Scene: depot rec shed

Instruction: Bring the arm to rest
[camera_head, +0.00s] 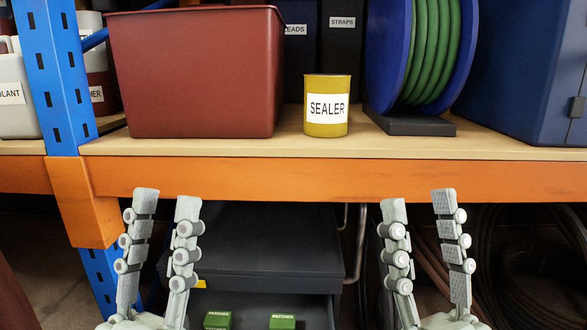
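My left gripper (165,204) points upward at the lower left, in front of the orange shelf beam. Its two fingers stand apart with nothing between them, so it is open and empty. My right gripper (418,202) points upward at the lower right, also open and empty. Both grippers show below the shelf surface. The arms behind them are cut off by the bottom edge.
An orange-edged shelf (330,175) crosses the view, with a blue upright (58,75) at left. It bears a red bin (195,75), a yellow SEALER can (327,90), a green hose reel (430,50) and a blue case (525,70). Below are a grey drawer unit (260,245) and green PATCHES boxes (283,321).

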